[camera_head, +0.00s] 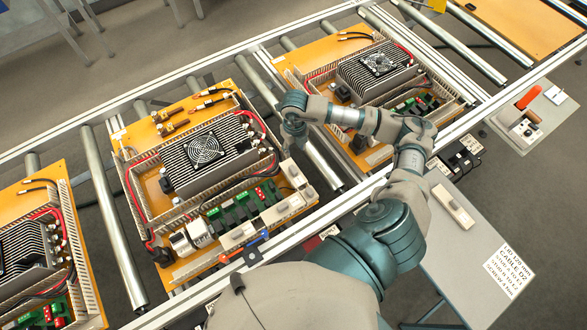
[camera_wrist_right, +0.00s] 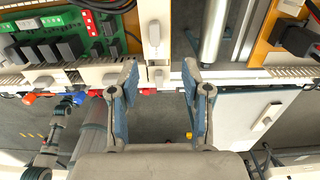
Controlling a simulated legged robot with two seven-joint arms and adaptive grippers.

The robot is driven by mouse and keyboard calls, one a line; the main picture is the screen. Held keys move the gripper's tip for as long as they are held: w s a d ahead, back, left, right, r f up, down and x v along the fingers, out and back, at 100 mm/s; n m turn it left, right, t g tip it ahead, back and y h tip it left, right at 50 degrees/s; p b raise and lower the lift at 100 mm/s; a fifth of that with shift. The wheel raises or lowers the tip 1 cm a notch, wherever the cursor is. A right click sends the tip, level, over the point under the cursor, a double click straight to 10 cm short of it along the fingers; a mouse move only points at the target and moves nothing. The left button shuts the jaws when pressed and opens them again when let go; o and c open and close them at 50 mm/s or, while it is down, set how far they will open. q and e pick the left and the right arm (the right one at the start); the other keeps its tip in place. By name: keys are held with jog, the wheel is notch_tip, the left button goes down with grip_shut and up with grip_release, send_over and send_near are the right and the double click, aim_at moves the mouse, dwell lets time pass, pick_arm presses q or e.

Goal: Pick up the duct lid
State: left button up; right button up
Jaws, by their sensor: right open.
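My right gripper (camera_head: 295,132) is seen from above in the head view, over the right edge of the middle board. In the right wrist view its two blue-padded fingers (camera_wrist_right: 160,70) are apart with nothing held between them. A cream strip (camera_wrist_right: 153,12) with a small grey block runs beyond the gap between the fingertips. A cream rectangular piece with a raised block, which looks like a duct lid (camera_head: 452,206), lies on the grey side table, apart from the gripper. Similar cream pieces (camera_head: 283,208) sit on the middle board's front duct. I cannot tell which one is the task's lid.
The middle orange board (camera_head: 150,134) carries a finned heatsink with a fan (camera_head: 203,150), green terminals and slotted ducts. More boards stand left and right on the metal roller conveyor (camera_head: 118,240). The grey side table (camera_head: 480,238) holds a printed label (camera_head: 508,272).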

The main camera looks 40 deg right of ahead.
send_over(292, 168)
notch_tip(292, 168, down, 7)
jog(key=shift+f+p, duration=0.1)
jog(key=shift+p, duration=0.25)
jog(key=shift+f, duration=0.5)
jog(key=f, duration=0.2)
jog(key=f+p, duration=0.1)
jog(key=f, duration=0.1)
jog(key=shift+w+d+f, duration=0.15)
jog(key=shift+d+f, duration=0.05)
jog(key=shift+f, duration=0.45)
jog(key=shift+a, duration=0.2)
grip_shut()
